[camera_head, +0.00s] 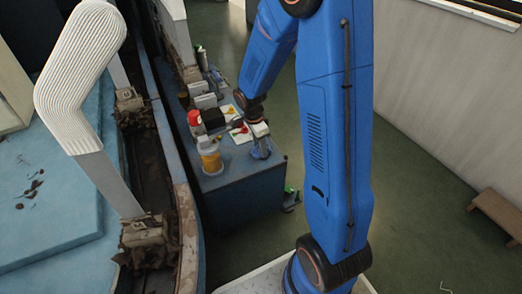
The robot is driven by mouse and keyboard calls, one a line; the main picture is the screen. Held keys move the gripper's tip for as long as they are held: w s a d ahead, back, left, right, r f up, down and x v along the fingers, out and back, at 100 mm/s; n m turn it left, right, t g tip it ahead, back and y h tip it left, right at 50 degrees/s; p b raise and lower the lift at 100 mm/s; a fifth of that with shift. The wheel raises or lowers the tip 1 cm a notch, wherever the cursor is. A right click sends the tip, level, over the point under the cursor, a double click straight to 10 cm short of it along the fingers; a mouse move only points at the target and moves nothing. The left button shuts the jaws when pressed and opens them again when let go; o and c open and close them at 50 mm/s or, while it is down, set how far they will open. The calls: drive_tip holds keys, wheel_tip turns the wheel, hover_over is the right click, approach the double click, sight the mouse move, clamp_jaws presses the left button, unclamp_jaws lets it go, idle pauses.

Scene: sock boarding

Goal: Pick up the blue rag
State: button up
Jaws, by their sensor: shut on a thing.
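My gripper (260,138) is low over the right front part of the blue cabinet top (238,173), at the end of my blue arm. It is shut on a small blue-grey piece of cloth, the blue rag (261,151), which shows just below the fingers. The rag is small in the picture, and the gripper hides its upper part. I cannot tell whether it still touches the cabinet top.
An amber jar (210,158), a red-capped container (195,120) and a black box (213,118) stand left of my gripper. At left a white sock (84,75) covers a form on the machine (160,190). Open floor (420,190) lies right.

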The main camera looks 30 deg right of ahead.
wheel_tip(320, 180, up, 10)
idle(0.6)
